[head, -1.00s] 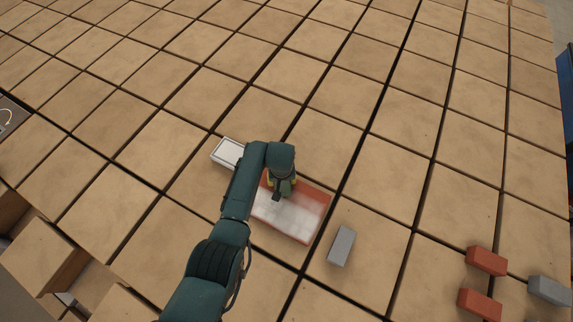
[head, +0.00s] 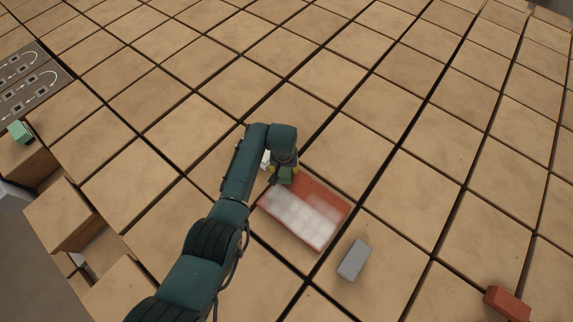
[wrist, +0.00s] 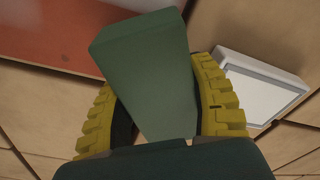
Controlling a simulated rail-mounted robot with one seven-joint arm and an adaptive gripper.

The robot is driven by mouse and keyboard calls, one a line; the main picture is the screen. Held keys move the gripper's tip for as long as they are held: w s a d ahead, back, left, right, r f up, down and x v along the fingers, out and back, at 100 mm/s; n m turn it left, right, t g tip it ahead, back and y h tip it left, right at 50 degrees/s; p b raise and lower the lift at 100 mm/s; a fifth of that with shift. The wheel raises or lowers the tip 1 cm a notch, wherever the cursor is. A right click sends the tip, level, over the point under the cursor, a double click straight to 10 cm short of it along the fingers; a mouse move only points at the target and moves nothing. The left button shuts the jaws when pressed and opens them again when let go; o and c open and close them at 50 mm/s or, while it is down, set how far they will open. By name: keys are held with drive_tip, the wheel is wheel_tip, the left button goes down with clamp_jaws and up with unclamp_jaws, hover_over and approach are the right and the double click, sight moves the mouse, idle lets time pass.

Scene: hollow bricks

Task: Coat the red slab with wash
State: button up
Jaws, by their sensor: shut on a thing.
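My gripper (head: 283,178) is shut on a green block (wrist: 145,75), which sits between its yellow fingers in the wrist view. In the head view it hangs over the far left corner of the red slab; whether the block touches the slab is hidden. The red slab (head: 328,232) lies flat on the tan tiles. A cloudy white coat (head: 297,215) covers much of its middle and near-left part; the far side and right edge show red. A white shallow tray (wrist: 262,88) lies beside the gripper; the arm mostly hides it in the head view.
A grey brick (head: 354,260) lies just right of the slab, and a red brick (head: 507,303) lies at the lower right. A green object (head: 19,131) is at the far left, by gaps and raised blocks. Tiles beyond the slab are clear.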

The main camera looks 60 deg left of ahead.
drive_tip(key=shift+w+r+p, duration=0.15)
drive_tip(key=shift+r+p, duration=2.45)
drive_tip(key=shift+r, duration=0.9)
drive_tip(key=shift+d, duration=0.2)
drive_tip(key=shift+s+f+m+b, duration=0.55)
drive_tip(key=shift+f+m+b, duration=0.1)
drive_tip(key=shift+b, duration=0.3)
drive_tip(key=a+b, duration=0.5)
drive_tip(key=s+a+b, duration=0.1)
drive_tip(key=a+b, duration=0.1)
drive_tip(key=b, duration=0.1)
drive_tip(key=shift+s+a+f, duration=0.1)
drive_tip(key=shift+a+f, duration=0.05)
drive_tip(key=shift+f, duration=0.25)
drive_tip(key=shift+n, duration=0.65)
drive_tip(key=a+b, duration=0.1)
drive_tip(key=a, duration=0.1)
drive_tip(key=s+a+b, duration=0.1)
drive_tip(key=a+b, duration=0.1)
drive_tip(key=a+r+b, duration=0.1)
drive_tip(key=a, duration=0.1)
drive_tip(key=shift+s+b, duration=0.35)
drive_tip(key=shift+s+a, duration=0.1)
drive_tip(key=shift+a, duration=0.05)
wheel_tip(320, 180, down, 5)
drive_tip(key=b, duration=0.4)
drive_tip(key=shift+r, duration=0.2)
